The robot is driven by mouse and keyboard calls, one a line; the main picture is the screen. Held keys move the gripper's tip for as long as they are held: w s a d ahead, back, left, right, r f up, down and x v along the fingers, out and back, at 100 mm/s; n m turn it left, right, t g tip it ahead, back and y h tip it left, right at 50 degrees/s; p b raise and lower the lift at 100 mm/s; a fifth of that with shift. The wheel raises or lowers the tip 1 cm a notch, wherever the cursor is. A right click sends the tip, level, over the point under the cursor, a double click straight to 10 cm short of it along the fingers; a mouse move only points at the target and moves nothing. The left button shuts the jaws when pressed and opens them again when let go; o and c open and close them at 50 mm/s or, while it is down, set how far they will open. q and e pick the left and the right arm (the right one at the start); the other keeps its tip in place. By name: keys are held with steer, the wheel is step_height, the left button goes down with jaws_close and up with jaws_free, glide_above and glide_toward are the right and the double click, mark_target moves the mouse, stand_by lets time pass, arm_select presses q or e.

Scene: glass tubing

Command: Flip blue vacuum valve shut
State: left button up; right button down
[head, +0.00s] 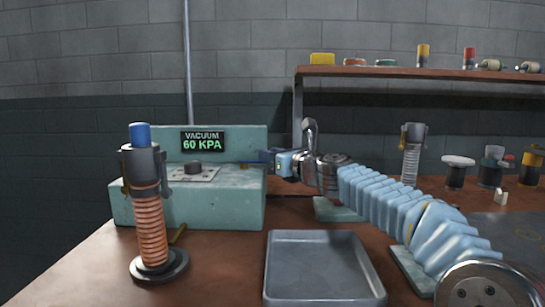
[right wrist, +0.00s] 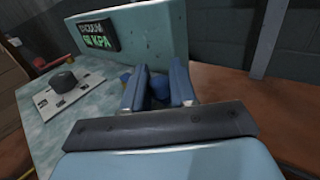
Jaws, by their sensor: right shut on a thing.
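The teal vacuum box (head: 225,208) stands on the bench left of centre, its panel display (head: 203,141) reading "VACUUM 60 KPA". My right gripper (head: 268,157) reaches in from the right to the box's right end. In the right wrist view its two blue fingers (right wrist: 157,88) are shut on a small dark-blue part (right wrist: 159,89), which looks like the valve handle beside the panel. The fingers hide much of the handle, so its exact angle cannot be told. My left gripper is not in view.
A black knob (head: 193,168) sits on a pale plate on the box. A copper-coiled stand with a blue top (head: 151,230) is in front of the box. A grey tray (head: 318,236) lies front centre. A shelf (head: 430,72) runs along the back right.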

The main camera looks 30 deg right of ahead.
steer(key=shift+s+a+r+m+g+h+p, duration=0.1)
steer(key=shift+s+a+m+h+p, duration=0.2)
steer(key=shift+m+h, duration=0.65)
steer(key=shift+s+a+m+g+h+p, duration=0.15)
steer(key=shift+s+a+m+h, duration=0.25)
steer(key=shift+h, duration=0.9)
steer(key=shift+s+a+r+m+g+h+p, duration=0.1)
steer(key=shift+s+a+m+h+p, duration=0.25)
steer(key=shift+m+h, duration=0.65)
steer(key=shift+w+a+h, duration=0.1)
steer(key=shift+h, duration=0.15)
steer(key=c, duration=1)
jaws_free()
steer(key=shift+f, duration=0.1)
